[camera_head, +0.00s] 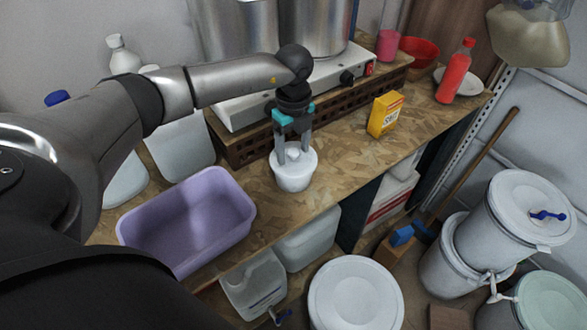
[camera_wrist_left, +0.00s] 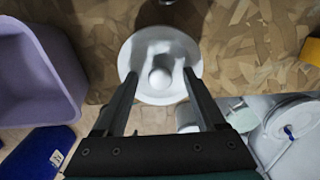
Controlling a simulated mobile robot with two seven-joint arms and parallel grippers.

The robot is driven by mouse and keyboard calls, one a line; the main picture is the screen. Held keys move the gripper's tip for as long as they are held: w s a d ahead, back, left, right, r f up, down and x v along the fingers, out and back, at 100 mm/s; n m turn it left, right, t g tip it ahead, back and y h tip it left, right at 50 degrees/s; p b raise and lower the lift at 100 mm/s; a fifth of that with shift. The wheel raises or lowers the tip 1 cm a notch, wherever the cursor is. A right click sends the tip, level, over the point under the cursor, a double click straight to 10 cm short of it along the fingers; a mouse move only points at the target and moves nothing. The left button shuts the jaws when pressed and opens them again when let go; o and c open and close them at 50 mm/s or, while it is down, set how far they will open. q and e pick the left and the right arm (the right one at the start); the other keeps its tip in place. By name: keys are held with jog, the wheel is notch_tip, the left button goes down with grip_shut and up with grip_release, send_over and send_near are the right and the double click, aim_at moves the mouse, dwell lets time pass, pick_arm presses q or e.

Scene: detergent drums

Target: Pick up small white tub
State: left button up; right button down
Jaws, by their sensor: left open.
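The small white tub (camera_head: 294,177) stands upright on the wooden counter (camera_head: 340,160), near its front edge. Its round lid has a knob in the middle. My left gripper (camera_head: 294,149) points down over the tub, with its two fingers apart on either side of the lid knob. In the left wrist view the tub (camera_wrist_left: 160,85) lies ahead between the open fingers (camera_wrist_left: 161,78), its knob centred. Whether the fingers touch the lid, I cannot tell. My right gripper is in neither view.
A purple basin (camera_head: 190,222) stands left of the tub. A yellow box (camera_head: 385,114) is to the right, and a red bottle (camera_head: 455,72) farther right. A hotplate (camera_head: 320,80) with steel pots is behind. White drums (camera_head: 520,215) stand below the counter.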

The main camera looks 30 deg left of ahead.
pick_arm(q)
grip_shut()
dwell(0.6)
